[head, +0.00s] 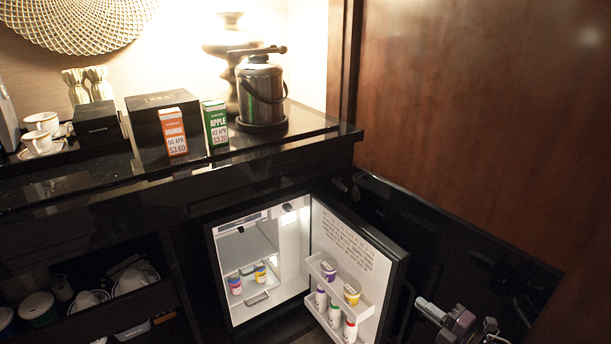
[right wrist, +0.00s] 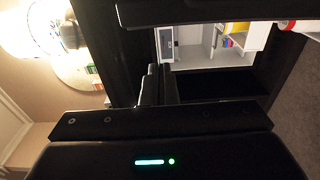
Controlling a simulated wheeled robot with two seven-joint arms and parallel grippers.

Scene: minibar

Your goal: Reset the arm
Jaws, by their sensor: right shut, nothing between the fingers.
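My right gripper (head: 458,322) is at the lower right of the head view, to the right of the open minibar fridge door (head: 352,262). It is shut with nothing between its fingers and appears apart from the door. The lit fridge (head: 262,262) stands open below the counter, with two small containers on its inside shelf and several cups and bottles in the door racks. The fridge also shows at the top of the right wrist view (right wrist: 208,50), turned sideways. My left gripper is in neither view.
The dark counter (head: 300,140) holds an orange carton (head: 173,131), a green apple carton (head: 215,124), an ice bucket (head: 261,92), black boxes and white cups (head: 42,124). A wooden panel (head: 470,110) rises at the right. An open shelf with cups is at the lower left.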

